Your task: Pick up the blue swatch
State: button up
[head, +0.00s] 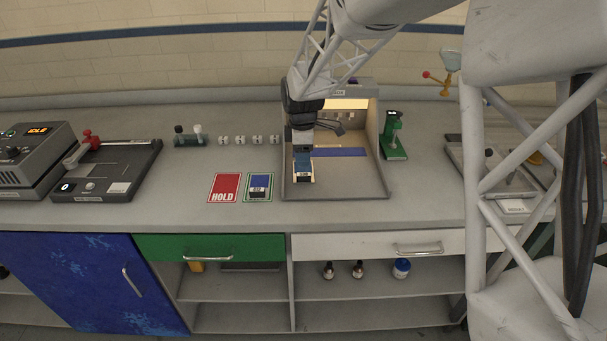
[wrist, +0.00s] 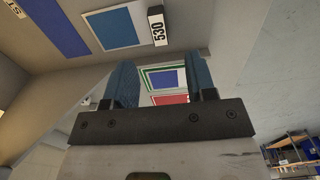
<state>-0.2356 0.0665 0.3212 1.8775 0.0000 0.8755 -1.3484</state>
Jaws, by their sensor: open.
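A blue swatch with a pale border and a black-on-white tag reading 530 (wrist: 115,27) lies on the light booth's floor. Its tag (head: 303,176) shows in the head view just below my gripper (head: 302,163). My gripper's fingers hide most of that swatch there. A second blue swatch (head: 260,182) with a dark tag lies on the green-bordered card left of the booth. In the wrist view that blue patch (wrist: 163,79) shows between the fingers, farther off. My gripper (wrist: 163,75) is open and empty; I cannot tell its exact height.
A long blue strip (head: 340,152) lies at the back of the booth (head: 350,190). A red HOLD card (head: 224,187) is left of the green-bordered card. A green stand (head: 393,140) is right of the booth. A grey device with a red handle (head: 105,175) is at left.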

aim_at(304, 174)
jog(key=shift+f, duration=0.95)
jog(key=shift+d+f, duration=0.2)
jog(key=shift+f, duration=2.45)
grip_shut()
jog(key=shift+r, duration=0.2)
